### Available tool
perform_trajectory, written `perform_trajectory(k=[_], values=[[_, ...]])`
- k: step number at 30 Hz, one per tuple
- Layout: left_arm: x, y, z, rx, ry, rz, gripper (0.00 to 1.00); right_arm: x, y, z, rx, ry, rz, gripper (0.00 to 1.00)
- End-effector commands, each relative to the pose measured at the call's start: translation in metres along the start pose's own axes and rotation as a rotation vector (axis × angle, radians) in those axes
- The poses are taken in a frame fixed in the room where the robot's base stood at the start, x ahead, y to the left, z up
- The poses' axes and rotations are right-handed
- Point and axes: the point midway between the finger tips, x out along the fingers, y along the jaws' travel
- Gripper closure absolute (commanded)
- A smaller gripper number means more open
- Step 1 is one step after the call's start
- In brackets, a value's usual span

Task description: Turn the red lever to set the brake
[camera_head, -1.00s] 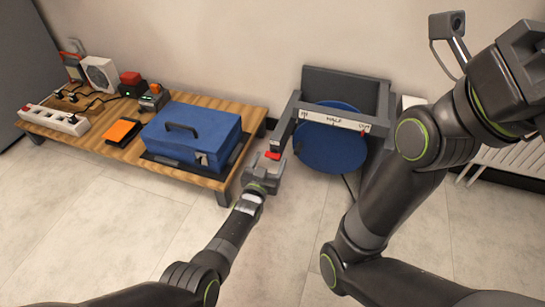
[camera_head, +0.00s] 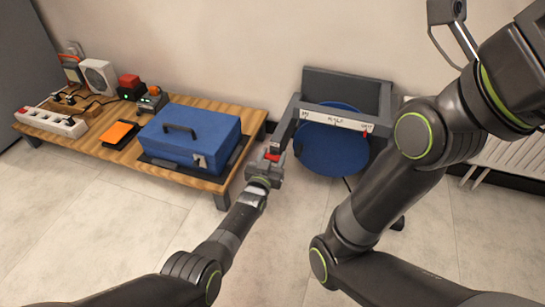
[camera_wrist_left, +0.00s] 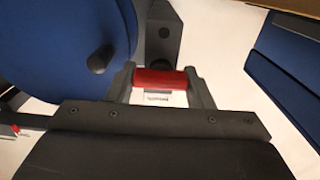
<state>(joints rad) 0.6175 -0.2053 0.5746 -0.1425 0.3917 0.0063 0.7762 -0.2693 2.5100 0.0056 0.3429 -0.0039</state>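My left gripper (camera_head: 265,166) reaches to the lever from below. In the left wrist view the red grip (camera_wrist_left: 160,78) lies crosswise between my two spread dark fingers, one at each end of it. Whether the fingers touch it I cannot tell.
A blue disc (camera_head: 328,160) with a dark knob (camera_wrist_left: 100,60) is beside the lever. To the left a low wooden table (camera_head: 112,152) carries a blue case (camera_head: 191,139), an orange-topped box (camera_head: 119,133) and a power strip (camera_head: 52,121). A white radiator (camera_head: 500,158) is at right.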

Motion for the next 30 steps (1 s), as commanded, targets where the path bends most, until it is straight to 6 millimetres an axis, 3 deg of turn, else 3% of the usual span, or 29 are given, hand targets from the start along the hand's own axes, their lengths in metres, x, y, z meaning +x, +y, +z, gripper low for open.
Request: perform_trajectory(k=[1, 5, 18, 29, 30], values=[[-0.0001, -0.0001, 0.0001, 0.000, 0.000, 0.000, 0.60, 0.0000, 0.0000, 0.0000, 0.000, 0.000, 0.000, 1.00], [-0.0001, -0.0001, 0.0001, 0.000, 0.000, 0.000, 0.76, -0.0001, 0.0000, -0.0001, 0.000, 0.001, 0.000, 1.00], [0.0001, 0.0008, 0.0006, 0.226, 0.001, -0.001, 0.76, -0.0065, 0.0011, -0.0023, 0.001, -0.005, 0.005, 1.00], [0.0000, 0.0009, 0.0003, 0.250, 0.000, 0.000, 0.76, -0.0038, -0.0003, -0.0031, 0.007, 0.004, 0.006, 1.00], [0.0000, 0.0010, 0.0004, 0.250, 0.000, 0.000, 0.48, -0.0036, -0.0005, -0.0032, 0.007, 0.004, 0.006, 1.00]])
